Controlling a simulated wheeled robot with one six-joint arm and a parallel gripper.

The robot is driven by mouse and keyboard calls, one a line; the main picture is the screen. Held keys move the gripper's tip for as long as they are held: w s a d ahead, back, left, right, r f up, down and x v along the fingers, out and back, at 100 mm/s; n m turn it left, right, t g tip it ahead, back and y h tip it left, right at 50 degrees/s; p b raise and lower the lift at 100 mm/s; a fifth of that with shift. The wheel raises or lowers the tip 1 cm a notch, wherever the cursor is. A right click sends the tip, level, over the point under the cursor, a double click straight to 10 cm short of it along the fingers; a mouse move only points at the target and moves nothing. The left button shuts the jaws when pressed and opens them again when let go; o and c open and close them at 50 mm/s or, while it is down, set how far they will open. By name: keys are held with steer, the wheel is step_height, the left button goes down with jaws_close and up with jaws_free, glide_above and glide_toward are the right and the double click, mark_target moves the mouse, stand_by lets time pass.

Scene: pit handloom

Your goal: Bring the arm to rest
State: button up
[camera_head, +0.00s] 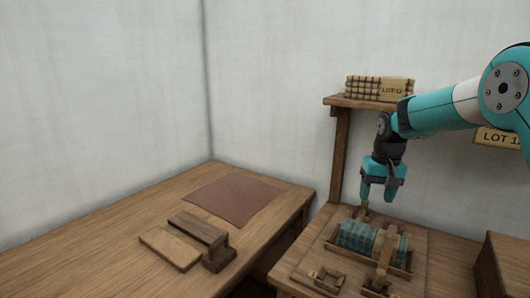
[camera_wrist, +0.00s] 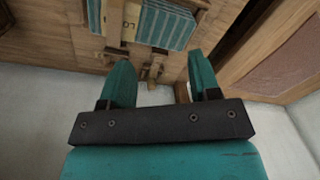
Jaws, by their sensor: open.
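My gripper (camera_head: 378,198) hangs from the teal and white arm, fingers pointing down, above the back edge of the right-hand wooden table (camera_head: 432,262). In the wrist view its two teal fingers (camera_wrist: 165,82) are apart with nothing between them. Below and in front of it, a wooden tray (camera_head: 334,250) holds a teal checked cloth bundle (camera_head: 357,237). A wooden bar-like piece (camera_head: 386,254) stands beside the bundle. The bundle also shows in the wrist view (camera_wrist: 165,25), beyond the fingertips. The gripper appears apart from these things.
A small wooden frame (camera_head: 322,278) lies at the table's front. The left table (camera_head: 110,230) bears a brown mat (camera_head: 234,200) and wooden blocks (camera_head: 198,228). A brown box (camera_head: 505,265) stands right.

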steer(key=s+a+r+n+y+p, duration=0.1)
steer(key=s+a+r+n, duration=0.1)
steer(key=s+a+r, duration=0.45)
steer(key=s+a+r+n+p, duration=0.1)
steer(key=s+a+r+n, duration=0.15)
steer(key=s, duration=0.65)
steer(key=s+a+r+n+y, duration=0.1)
steer(key=s+a+n, duration=0.1)
steer(key=s, duration=0.9)
steer(key=s+a+n+y+p, duration=0.1)
steer(key=s+a, duration=0.1)
steer(key=s, duration=0.9)
steer(key=shift+s+a+r+n+y, duration=0.15)
steer(key=shift+a+r+n+y, duration=0.15)
steer(key=shift+a+r+n, duration=0.1)
